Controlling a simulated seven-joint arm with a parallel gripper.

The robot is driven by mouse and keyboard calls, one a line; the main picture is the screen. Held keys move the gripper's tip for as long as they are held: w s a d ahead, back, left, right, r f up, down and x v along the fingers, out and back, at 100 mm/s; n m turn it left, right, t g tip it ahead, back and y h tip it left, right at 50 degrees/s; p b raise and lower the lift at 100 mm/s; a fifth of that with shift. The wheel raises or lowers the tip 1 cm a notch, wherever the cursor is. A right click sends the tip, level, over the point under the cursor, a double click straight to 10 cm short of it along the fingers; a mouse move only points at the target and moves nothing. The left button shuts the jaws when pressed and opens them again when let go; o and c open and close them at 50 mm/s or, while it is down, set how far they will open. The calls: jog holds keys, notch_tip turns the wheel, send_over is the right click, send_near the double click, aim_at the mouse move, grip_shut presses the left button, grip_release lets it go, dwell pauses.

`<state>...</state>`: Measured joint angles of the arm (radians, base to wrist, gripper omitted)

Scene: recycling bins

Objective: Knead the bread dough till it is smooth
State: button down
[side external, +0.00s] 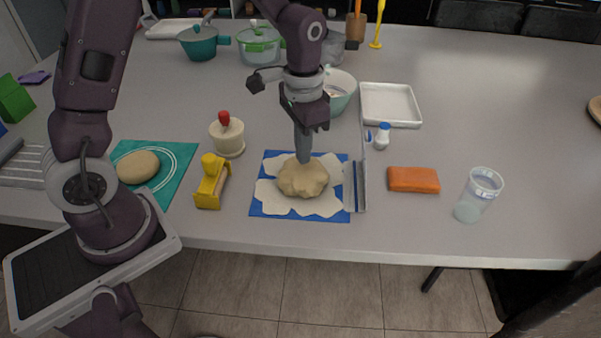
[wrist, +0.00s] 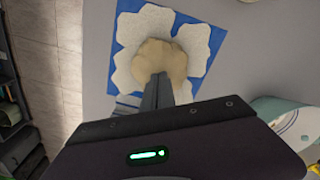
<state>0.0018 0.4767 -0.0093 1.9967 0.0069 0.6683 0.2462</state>
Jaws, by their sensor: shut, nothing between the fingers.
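The bread dough (side external: 303,178) is a tan, lumpy, uneven mound. It sits on a floury white patch on a blue mat (side external: 257,208) near the table's front edge. My gripper (side external: 303,158) points down with its fingers shut, and the tips meet the top back of the dough; I cannot tell how deep they press. In the wrist view the dough (wrist: 158,60) lies just beyond the shut fingertips (wrist: 158,78), and part of it is hidden behind them. Nothing is held between the fingers.
A metal scraper (side external: 360,187) lies along the mat's right edge, with an orange block (side external: 413,180) and a clear cup (side external: 477,195) farther right. A yellow tool (side external: 212,182) and a cream jar with a red knob (side external: 227,136) stand left. A smooth dough piece (side external: 138,167) rests on a teal mat (side external: 178,187).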

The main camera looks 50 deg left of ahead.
jog(key=shift+f, duration=0.1)
jog(key=shift+f, duration=1.25)
jog(key=shift+r, duration=1.4)
jog(key=shift+w, duration=0.5)
jog(key=shift+f, duration=0.15)
